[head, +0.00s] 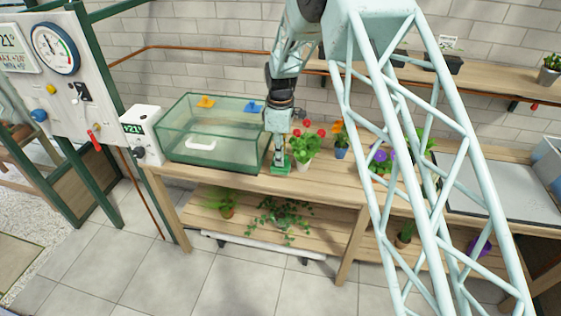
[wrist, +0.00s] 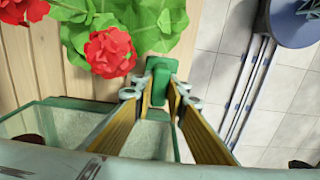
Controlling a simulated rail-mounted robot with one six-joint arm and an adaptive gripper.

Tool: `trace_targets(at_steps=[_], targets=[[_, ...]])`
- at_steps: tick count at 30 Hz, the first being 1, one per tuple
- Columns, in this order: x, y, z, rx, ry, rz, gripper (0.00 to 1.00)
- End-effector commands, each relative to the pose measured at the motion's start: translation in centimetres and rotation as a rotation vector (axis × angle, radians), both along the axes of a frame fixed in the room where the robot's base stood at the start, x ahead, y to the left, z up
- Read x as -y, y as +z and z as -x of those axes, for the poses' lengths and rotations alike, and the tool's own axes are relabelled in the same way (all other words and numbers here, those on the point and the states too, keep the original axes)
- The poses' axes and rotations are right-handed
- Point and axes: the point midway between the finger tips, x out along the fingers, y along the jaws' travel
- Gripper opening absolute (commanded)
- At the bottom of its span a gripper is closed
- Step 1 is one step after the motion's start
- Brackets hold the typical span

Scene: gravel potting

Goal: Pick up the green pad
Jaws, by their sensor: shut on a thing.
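The green pad (head: 280,167) is at the bench top, just right of the glass tank. It also shows in the wrist view (wrist: 161,68) as a small green block near the bench's edge. My gripper (head: 279,157) points down over the pad. In the wrist view, the fingers of my gripper (wrist: 160,96) stand on either side of the pad and are shut on it. I cannot tell whether the pad touches the wood or is slightly raised.
The glass tank (head: 180,152) stands close on the left. A potted plant with red flowers (head: 304,150) is close on the right, its leaves near my fingers. More flowerpots (head: 341,152) stand farther right. The wooden bench (head: 320,185) has a bare front strip.

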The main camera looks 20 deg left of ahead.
Motion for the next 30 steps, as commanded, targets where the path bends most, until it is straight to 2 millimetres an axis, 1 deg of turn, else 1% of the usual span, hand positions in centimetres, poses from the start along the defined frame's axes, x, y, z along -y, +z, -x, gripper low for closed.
trace_targets(at_steps=[7,11,24,30], targets=[[1.0,0.3,1.5,0.0,0.0,0.0,0.03],[1.8,0.5,2.9,0.0,0.0,0.0,0.03],[5.9,1.1,9.2,-0.001,0.0,0.001,0.03],[7.4,1.4,11.5,0.0,0.0,0.0,0.03]])
